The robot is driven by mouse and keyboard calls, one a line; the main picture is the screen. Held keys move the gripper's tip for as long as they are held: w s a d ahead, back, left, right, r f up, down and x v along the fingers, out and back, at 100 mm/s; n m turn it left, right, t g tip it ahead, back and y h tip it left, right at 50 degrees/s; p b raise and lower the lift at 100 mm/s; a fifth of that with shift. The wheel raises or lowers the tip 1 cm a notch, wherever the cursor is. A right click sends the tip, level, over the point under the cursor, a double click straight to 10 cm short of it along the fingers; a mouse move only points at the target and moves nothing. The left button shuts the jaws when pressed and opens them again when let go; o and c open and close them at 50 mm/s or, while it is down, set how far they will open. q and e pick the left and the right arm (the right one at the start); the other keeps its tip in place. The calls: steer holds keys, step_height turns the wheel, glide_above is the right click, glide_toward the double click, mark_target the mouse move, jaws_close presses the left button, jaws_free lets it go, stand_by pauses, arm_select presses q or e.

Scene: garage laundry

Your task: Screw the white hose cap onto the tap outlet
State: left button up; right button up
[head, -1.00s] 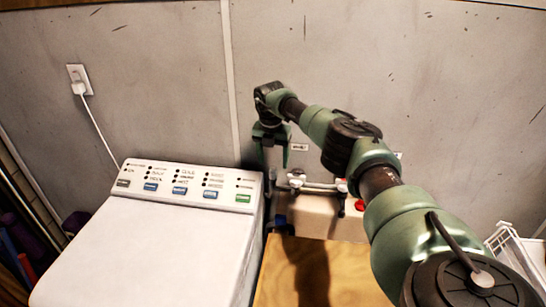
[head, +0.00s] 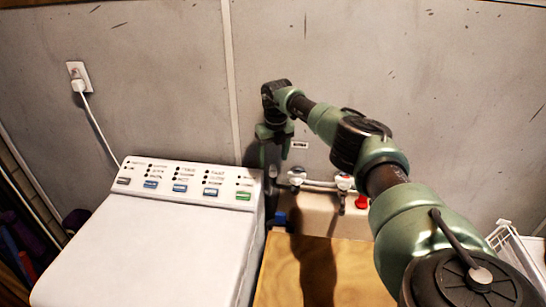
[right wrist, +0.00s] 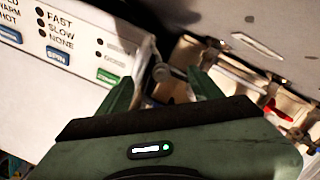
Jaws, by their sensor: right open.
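My right gripper (head: 275,158) points down at the wall behind the washer's back right corner; it also shows in the right wrist view (right wrist: 163,85), open. A small grey rounded piece (right wrist: 163,73) shows between and just beyond its fingertips, not gripped; I cannot tell whether it is the hose cap or part of a tap. White tap fittings on a pipe (head: 320,183) run along the wall to the right of the gripper, with a red part (head: 361,201) at the right. No clearly white hose cap can be made out. My left gripper is out of view.
The white washer (head: 150,250) with its control panel stands close on the left. A wooden top (head: 345,270) lies below the taps, in front of a beige basin (head: 318,215). A small blue part (head: 280,217) sits low beside the washer. A white rack (head: 515,250) stands at the right.

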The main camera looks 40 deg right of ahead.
mark_target(273, 166)
steer(key=shift+f, duration=0.2)
steer(key=shift+f+b, duration=1.15)
steer(key=shift+f, duration=0.9)
jaws_close()
stand_by(1.3)
